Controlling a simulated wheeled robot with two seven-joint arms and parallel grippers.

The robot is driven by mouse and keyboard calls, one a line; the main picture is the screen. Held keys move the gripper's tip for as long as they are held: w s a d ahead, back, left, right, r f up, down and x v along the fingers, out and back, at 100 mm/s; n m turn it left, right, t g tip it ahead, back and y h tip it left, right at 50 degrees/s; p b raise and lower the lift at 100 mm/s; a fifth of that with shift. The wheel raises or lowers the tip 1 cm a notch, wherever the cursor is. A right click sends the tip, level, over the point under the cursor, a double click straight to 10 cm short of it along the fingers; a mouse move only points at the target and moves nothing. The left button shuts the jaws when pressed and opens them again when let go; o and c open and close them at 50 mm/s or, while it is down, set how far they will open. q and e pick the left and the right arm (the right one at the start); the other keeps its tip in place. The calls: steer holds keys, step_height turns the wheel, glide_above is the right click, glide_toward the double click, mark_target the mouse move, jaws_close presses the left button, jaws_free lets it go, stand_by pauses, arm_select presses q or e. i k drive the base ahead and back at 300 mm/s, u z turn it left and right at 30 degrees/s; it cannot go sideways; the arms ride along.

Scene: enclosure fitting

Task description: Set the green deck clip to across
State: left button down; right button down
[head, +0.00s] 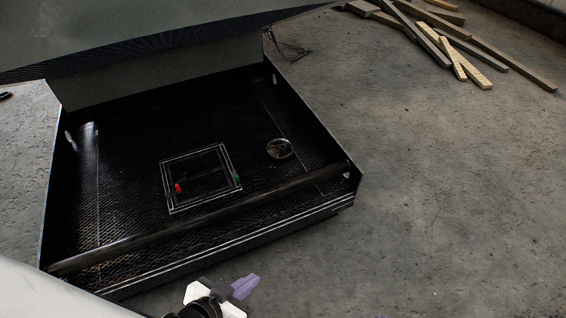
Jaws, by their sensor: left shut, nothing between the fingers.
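The green deck clip (237,180) is a small green piece at the right side of a white-outlined square hatch (217,205) on the dark textured deck. It is too small to tell which way it is turned. A red clip (178,188) sits at the left side of the same square. My left gripper (245,287), with pale purple fingers, is at the bottom of the head view, in front of the enclosure's near edge. It is shut and empty, well apart from the green clip. My right gripper is not in view.
The enclosure has dark side walls (316,128) and a bar (200,223) across its near side. A round metal fitting (280,148) is on the deck, right of the square. Wooden planks (480,60) lie at the upper right. The concrete floor (430,200) on the right is clear.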

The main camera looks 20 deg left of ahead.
mark_target(236, 178)
steer(key=z, duration=0.1)
steer(key=i, duration=0.65)
steer(key=u, duration=0.55)
steer(key=i, duration=0.7)
steer(key=u, duration=0.1)
